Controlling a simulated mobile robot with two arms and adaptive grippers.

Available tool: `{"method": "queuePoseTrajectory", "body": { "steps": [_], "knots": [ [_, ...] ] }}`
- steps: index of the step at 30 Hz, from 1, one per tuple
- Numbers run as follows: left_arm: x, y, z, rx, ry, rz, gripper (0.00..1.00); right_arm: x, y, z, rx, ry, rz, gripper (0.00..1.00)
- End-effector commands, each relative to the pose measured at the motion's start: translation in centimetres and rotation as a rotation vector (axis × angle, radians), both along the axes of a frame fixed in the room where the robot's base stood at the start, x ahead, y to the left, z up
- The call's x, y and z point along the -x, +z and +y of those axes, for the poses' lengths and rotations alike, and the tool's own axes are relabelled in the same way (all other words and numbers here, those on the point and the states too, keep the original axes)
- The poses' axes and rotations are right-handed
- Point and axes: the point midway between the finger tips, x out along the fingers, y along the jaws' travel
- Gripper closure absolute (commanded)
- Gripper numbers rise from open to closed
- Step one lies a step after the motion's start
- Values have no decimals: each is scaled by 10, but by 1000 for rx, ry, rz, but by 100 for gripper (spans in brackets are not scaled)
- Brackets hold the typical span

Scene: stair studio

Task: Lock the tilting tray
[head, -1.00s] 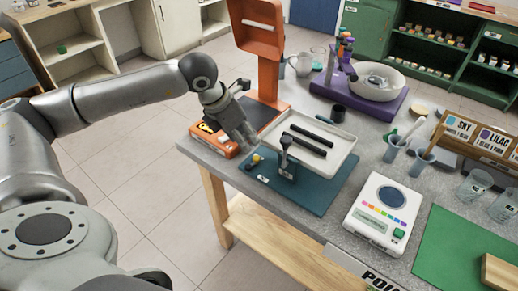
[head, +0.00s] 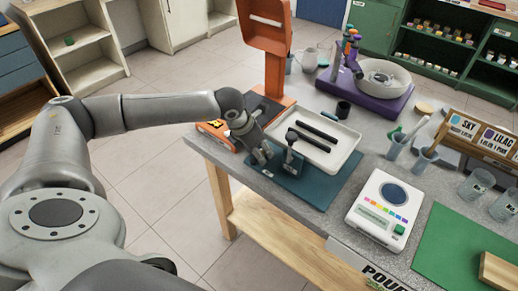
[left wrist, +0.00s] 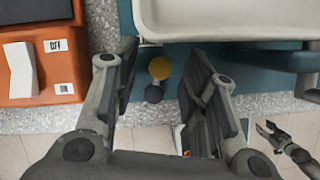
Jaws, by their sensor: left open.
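The white tilting tray (head: 345,148) sits on a teal base (head: 312,190) and carries two black bars. A dark upright post with a lever-like top (head: 292,155) stands at its front edge. My left gripper (head: 264,156) is open, low over the left front of the base, left of the post. The knob is hidden in the head view. A small gripper, seemingly my right one (left wrist: 268,129), shows far off at lower right.
An orange stand (head: 275,75) with a switch base is close on the left of my gripper. A white scale (head: 383,208) stands right of the teal base. A purple stand with a bowl (head: 375,100) is behind. The table's front edge is near.

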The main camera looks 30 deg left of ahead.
Motion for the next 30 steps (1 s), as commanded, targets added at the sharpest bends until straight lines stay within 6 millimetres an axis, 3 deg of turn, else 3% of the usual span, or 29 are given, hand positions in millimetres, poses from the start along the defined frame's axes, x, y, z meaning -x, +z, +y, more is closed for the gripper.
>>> {"method": "queuePoseTrajectory", "body": {
  "steps": [2,12,20,30],
  "knots": [
    [0,0,0,0,0,0,60,-1,0,0,0,0,-1,52],
    [0,0,0,0,0,0,100,-2,0,1,-2,0,-3,52],
    [0,0,0,1,7,-2,100,-2,-2,3,-5,0,-3,52],
    [-2,-3,3,2,197,-5,100,-2,-33,5,-6,1,-3,52]
  ]
}}
